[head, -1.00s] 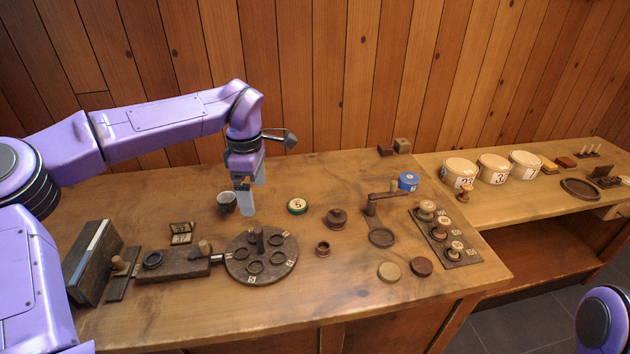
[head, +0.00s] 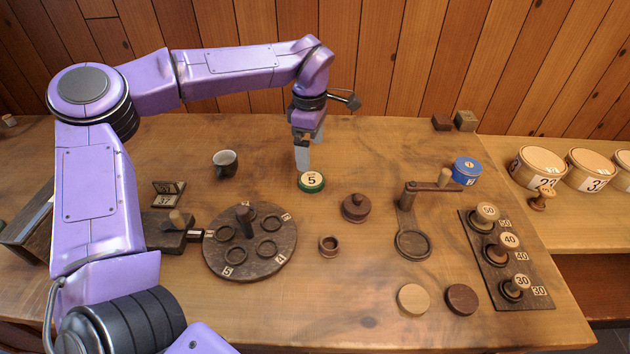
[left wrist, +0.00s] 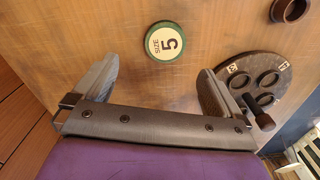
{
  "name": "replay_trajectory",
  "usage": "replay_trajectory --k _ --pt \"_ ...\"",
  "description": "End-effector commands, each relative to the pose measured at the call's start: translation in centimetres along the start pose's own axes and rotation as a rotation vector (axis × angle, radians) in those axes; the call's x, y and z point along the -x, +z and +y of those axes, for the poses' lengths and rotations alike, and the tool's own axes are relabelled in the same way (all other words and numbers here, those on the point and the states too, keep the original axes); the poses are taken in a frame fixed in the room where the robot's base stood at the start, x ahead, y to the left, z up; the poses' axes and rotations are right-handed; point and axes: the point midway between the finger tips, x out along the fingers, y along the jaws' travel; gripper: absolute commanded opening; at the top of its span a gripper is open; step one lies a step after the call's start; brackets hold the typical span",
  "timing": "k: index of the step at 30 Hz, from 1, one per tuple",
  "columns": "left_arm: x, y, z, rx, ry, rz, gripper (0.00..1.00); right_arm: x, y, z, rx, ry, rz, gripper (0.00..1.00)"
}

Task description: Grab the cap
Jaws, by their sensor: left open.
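The likeliest cap is a low round green piece (head: 311,182) with a cream top marked 5, lying flat on the wooden bench. In the left wrist view the green piece (left wrist: 165,41) reads SIZE 5 and lies just beyond the fingertips, roughly between their lines. My left gripper (head: 303,158) points down above and slightly behind it. In the wrist view the left gripper (left wrist: 160,80) is open, with nothing between its fingers. My right gripper is not in view.
A dark round plate (head: 250,262) with rings and a post stands front left of the green piece. A dark cup (head: 226,163) is to the left. A crank fixture (head: 412,243) stands right.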

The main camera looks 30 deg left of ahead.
Motion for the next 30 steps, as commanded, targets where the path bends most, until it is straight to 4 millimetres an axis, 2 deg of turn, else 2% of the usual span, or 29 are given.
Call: replay_trajectory --k 3,8,15,23,28,30 --pt "-2.1 0.0 -0.1 -0.001 -0.003 0.000 0.99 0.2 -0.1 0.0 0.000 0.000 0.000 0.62" --pt "-3.9 0.1 -0.3 -0.001 -0.002 0.001 0.99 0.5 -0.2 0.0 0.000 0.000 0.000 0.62" --pt "-7.8 0.3 -0.8 0.003 -0.002 -0.001 0.99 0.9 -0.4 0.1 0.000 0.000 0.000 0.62" --pt "-8.3 0.3 -0.8 0.002 0.001 -0.001 0.99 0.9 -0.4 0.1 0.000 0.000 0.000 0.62" --pt "-8.3 0.3 -0.8 0.002 0.001 -0.001 0.44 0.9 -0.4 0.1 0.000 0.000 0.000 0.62" --pt "-8.3 0.3 -0.8 0.002 0.001 -0.001 0.40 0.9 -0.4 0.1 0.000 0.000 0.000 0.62"
